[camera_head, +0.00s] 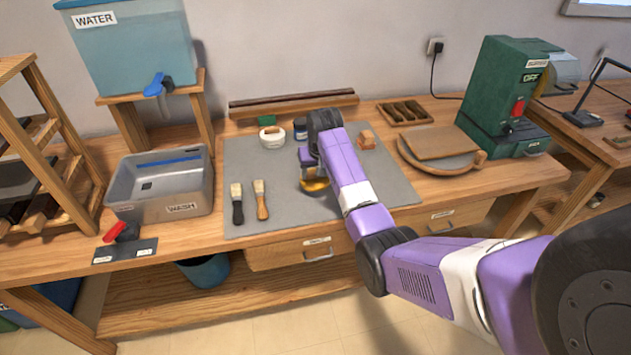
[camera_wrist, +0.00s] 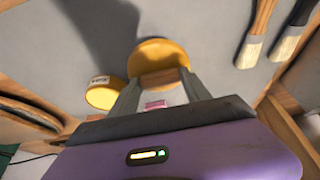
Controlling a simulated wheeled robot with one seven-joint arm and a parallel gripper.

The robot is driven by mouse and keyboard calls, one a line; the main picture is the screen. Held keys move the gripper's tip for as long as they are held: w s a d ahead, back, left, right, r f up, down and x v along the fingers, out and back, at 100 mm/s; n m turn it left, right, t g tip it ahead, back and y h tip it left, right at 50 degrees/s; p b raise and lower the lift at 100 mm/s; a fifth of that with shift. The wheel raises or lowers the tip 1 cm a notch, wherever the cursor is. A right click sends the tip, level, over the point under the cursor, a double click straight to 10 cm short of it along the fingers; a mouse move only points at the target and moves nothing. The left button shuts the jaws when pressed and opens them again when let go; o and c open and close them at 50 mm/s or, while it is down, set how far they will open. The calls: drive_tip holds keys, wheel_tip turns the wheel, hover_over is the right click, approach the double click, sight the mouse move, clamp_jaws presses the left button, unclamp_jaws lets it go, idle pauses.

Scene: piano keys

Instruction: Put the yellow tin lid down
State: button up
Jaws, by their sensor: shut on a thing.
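The yellow tin lid (camera_head: 315,186) is at the lower end of my gripper (camera_head: 313,178), over the grey mat (camera_head: 283,213) in the head view. In the wrist view the round yellow lid (camera_wrist: 160,52) is between the fingertips of my gripper (camera_wrist: 161,80), which is shut on it. Its face is turned partly to the wrist camera. I cannot tell whether its lower edge touches the mat. A yellow round tin (camera_wrist: 103,94) with a pale label stands beside it in the wrist view; my arm seems to hide it in the head view.
Two brushes (camera_head: 260,199) lie on the mat left of my gripper. A cream tape-like roll (camera_head: 271,137), a dark jar (camera_head: 300,127) and a wooden block (camera_head: 367,140) stand toward the back. A grey wash basin (camera_head: 163,184) is left.

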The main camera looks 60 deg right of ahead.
sight(316, 180)
drive_tip(key=shift+f, duration=2.2)
drive_tip(key=shift+f, duration=0.15)
drive_tip(key=o, duration=1.3)
drive_tip(key=shift+o, duration=0.2)
